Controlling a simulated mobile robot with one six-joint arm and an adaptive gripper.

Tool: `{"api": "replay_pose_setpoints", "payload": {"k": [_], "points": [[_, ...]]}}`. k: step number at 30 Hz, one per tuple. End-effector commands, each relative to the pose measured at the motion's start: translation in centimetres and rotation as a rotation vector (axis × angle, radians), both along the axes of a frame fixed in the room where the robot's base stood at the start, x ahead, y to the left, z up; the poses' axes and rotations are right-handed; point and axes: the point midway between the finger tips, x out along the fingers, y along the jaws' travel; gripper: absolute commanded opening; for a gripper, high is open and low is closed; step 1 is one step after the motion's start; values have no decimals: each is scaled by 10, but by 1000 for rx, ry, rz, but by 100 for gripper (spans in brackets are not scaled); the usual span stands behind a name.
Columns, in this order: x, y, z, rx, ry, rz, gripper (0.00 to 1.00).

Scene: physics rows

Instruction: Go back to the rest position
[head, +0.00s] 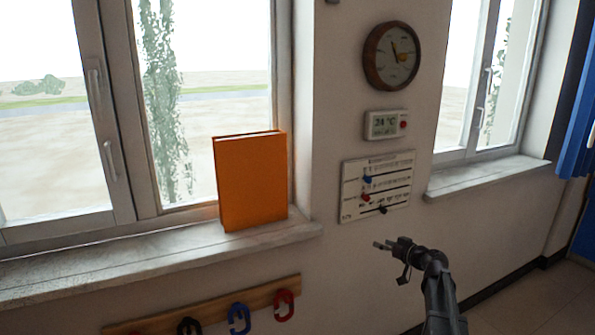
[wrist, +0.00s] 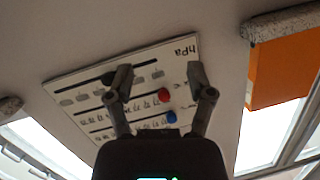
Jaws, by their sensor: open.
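My gripper (head: 382,245) is open and empty in the head view, held in the air in front of the wall below the slider board. In the wrist view my gripper (wrist: 160,82) has its two fingers apart, with the white slider board (wrist: 185,58) behind them. In the head view the slider board (head: 352,208) is fixed to the wall and carries a blue, a red and a black slider. I cannot tell from these views how far the fingertips are from the board.
An orange binder or box (head: 252,185) stands on the left window sill (head: 130,262); it also shows in the wrist view (wrist: 284,70). A thermostat display (head: 386,125) and a round clock (head: 391,56) hang above the board. A wooden hook rail (head: 262,298) is at lower left.

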Motion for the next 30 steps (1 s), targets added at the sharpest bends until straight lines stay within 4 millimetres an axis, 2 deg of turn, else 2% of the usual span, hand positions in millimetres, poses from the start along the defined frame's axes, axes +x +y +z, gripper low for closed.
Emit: {"api": "replay_pose_setpoints", "payload": {"k": [1,6,12,18,24,30], "points": [[-15,19,-9,-11,50,32,69],[-56,69,-42,-59,260,114,69],[-112,109,-81,-138,521,149,69],[-172,130,-113,-242,781,108,69],[-229,134,-135,-358,1008,-6,69],[-265,129,-143,-441,1138,-121,69]]}}
